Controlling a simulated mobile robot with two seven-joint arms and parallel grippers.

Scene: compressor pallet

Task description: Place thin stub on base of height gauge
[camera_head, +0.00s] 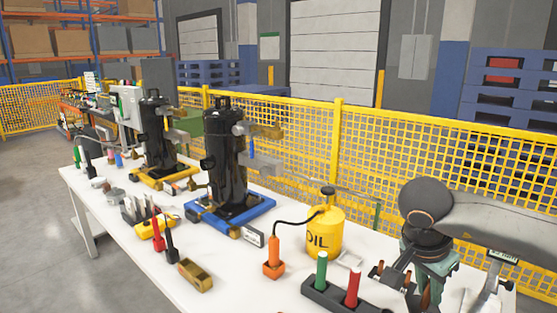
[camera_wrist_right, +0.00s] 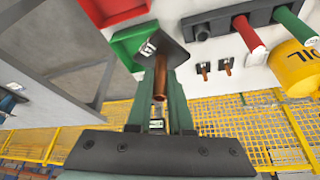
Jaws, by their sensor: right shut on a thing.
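My right gripper (camera_wrist_right: 163,100) is shut on a thin copper-coloured stub, the thin stub (camera_wrist_right: 161,78), which stands out between its green fingers in the right wrist view. In the head view the same gripper (camera_head: 427,280) is low at the right, over the near end of the white table, and my dark arm hides part of it. Past the stub in the wrist view is a dark square plate (camera_wrist_right: 172,52) with a small pale marking. I cannot tell whether it is the height gauge's base or whether the stub touches it. My left gripper is not in view.
Black compressors (camera_head: 229,165) stand farther back. Yellow mesh fence (camera_head: 300,130) runs behind.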

